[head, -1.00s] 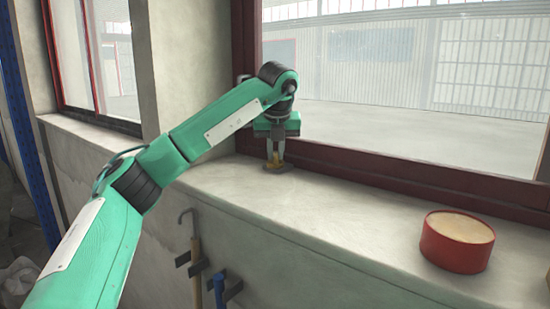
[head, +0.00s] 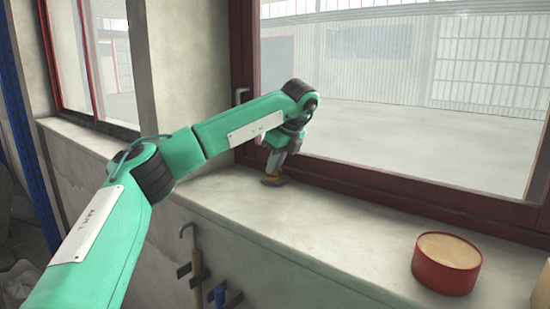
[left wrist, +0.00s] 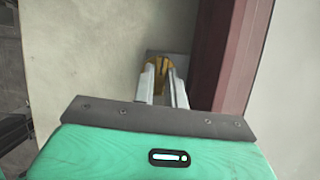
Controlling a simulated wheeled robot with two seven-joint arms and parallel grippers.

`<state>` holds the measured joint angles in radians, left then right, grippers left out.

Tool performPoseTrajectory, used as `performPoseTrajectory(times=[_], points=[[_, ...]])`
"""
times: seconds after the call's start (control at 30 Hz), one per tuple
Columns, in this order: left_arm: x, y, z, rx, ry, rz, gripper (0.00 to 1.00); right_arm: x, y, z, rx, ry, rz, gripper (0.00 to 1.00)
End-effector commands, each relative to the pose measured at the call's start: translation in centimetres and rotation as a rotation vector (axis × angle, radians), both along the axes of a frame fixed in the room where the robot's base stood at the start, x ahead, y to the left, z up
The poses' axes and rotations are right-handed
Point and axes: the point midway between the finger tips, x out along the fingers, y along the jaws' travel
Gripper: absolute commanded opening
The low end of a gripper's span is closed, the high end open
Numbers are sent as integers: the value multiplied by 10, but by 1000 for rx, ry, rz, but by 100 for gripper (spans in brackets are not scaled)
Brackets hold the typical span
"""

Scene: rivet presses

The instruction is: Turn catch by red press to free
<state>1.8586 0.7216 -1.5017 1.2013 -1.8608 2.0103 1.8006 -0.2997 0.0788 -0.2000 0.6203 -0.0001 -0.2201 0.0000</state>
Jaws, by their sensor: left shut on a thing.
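A small yellow catch (head: 275,182) on a dark base sits on the pale sill, close to the dark red window frame. In the left wrist view the yellow catch (left wrist: 155,62) shows between the fingertips. My left gripper (head: 275,170) reaches down to it, tilted, and is shut on it. In the left wrist view the fingers (left wrist: 159,72) meet its two sides, and a grey plate lies behind. The fingers hide part of the catch, so I cannot tell its exact angle. No red press is recognisable. My right gripper is not in view.
A round red tin (head: 446,264) with a pale top stands on the sill (head: 330,222) at the right. The red window frame (head: 400,189) runs behind. Hooked tools (head: 197,260) hang on the wall below. The sill between catch and tin is clear.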

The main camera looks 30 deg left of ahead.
Motion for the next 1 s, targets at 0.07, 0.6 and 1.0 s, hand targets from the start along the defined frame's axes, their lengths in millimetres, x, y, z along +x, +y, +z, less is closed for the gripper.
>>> performPoseTrajectory(times=[0.07,0.6,1.0], points=[[1,0,5,0,-6,23,0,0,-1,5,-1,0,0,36],[1,0,4,-1,-8,64,0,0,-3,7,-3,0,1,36],[1,0,2,0,-4,61,35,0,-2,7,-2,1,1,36]])
